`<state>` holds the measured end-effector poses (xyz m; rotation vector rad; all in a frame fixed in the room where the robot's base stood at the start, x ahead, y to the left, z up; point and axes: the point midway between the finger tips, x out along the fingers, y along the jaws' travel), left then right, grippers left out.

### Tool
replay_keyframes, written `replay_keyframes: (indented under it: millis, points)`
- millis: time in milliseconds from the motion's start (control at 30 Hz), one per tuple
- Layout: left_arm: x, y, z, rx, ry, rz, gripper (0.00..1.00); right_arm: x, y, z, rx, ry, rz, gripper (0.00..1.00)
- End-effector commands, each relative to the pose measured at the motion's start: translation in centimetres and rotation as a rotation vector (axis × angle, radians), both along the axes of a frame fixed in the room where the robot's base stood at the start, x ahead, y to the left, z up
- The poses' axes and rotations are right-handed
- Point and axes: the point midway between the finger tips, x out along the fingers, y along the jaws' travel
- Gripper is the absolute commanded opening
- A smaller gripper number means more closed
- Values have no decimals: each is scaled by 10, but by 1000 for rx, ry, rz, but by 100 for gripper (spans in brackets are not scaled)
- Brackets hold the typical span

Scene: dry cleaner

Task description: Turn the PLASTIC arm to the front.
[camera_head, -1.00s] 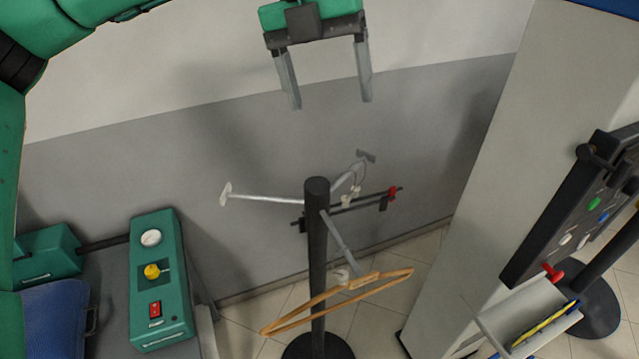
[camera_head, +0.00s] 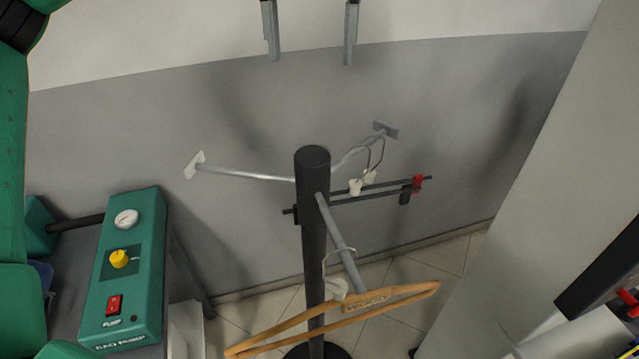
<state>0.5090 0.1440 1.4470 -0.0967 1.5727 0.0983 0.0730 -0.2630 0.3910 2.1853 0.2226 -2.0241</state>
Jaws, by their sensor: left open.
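The rack is a black upright post (camera_head: 313,200) with several grey arms sticking out. One arm (camera_head: 245,174) points left and ends in a pale plate (camera_head: 194,164); it looks empty. A back arm ends in a grey plate (camera_head: 386,130) and carries hooks with white pieces (camera_head: 357,187). A front arm (camera_head: 342,243) carries a wooden hanger (camera_head: 370,302). I cannot read which arm is marked PLASTIC. My left gripper (camera_head: 311,52) shows as two parted grey fingers at the top edge, open, empty and apart from the rack. My right gripper is out of view.
A dark crossbar (camera_head: 375,193) with a red clip (camera_head: 417,182) passes by the post. A green control box (camera_head: 128,270) stands at lower left. A pale column (camera_head: 530,190) rises at right, and a grey wall stands behind the rack.

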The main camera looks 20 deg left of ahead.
Motion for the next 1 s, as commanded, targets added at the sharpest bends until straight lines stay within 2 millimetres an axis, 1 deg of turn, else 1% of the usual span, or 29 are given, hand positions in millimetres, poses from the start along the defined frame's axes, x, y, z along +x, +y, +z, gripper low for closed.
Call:
replay_keyframes:
  millis: [33, 100, 200, 300, 467, 567, 667, 900, 1000]
  points:
    - [0, 0, -24, -1, -1, 0, 75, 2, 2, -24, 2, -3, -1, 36]
    - [0, 0, -35, -1, -1, -1, 75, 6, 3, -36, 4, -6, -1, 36]
    - [0, 0, -46, -1, -1, -1, 75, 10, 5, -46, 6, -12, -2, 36]
    - [0, 0, -51, -1, -1, -1, 75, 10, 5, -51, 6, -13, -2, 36]
    - [0, 0, -58, 0, 0, -1, 75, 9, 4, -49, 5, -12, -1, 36]
    - [0, 0, -70, 1, 1, -1, 75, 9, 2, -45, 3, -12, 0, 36]
    - [-1, 1, -89, 1, 2, -1, 75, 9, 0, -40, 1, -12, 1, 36]
    - [-1, 1, -140, 0, 3, 0, 75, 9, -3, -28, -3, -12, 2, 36]
    - [-1, 1, -158, 1, 2, 0, 75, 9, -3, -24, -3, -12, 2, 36]
